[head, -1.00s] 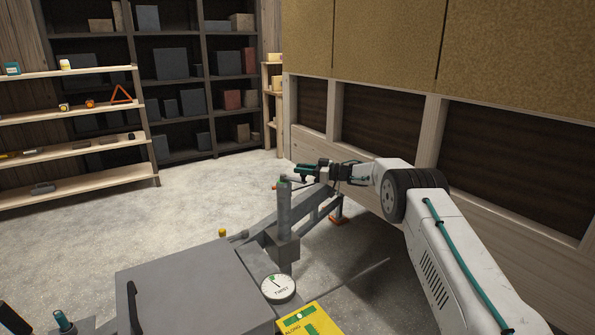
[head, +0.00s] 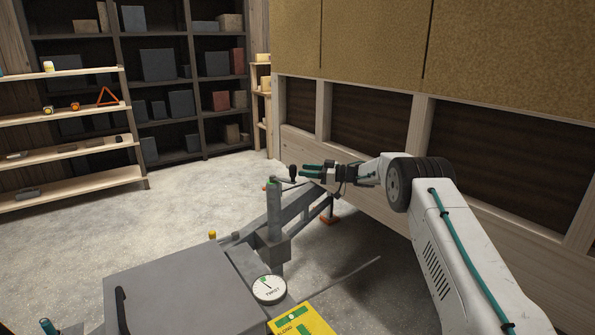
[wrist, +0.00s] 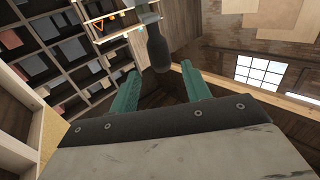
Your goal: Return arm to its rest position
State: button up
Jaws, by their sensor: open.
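My gripper (head: 304,170) is at the end of my outstretched white arm, beside the top of the grey post. Its two teal fingers are apart with nothing between them. In the wrist view the open fingers (wrist: 158,72) point toward a dark crank handle (wrist: 157,47), which appears just beyond the fingertips. In the head view that handle (head: 293,173) stands upright just left of the fingertips, and looks apart from them. Its crank arm reaches the grey post (head: 274,215).
A grey box (head: 180,285), a round dial (head: 269,289) and a yellow panel (head: 301,322) are in the foreground. A wooden wall (head: 350,160) runs close behind my arm. Shelves (head: 70,150) stand at the back left. Open floor (head: 120,220) lies between.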

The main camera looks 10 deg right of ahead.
jog(key=shift+v, duration=1.2)
jog(key=shift+w, duration=0.1)
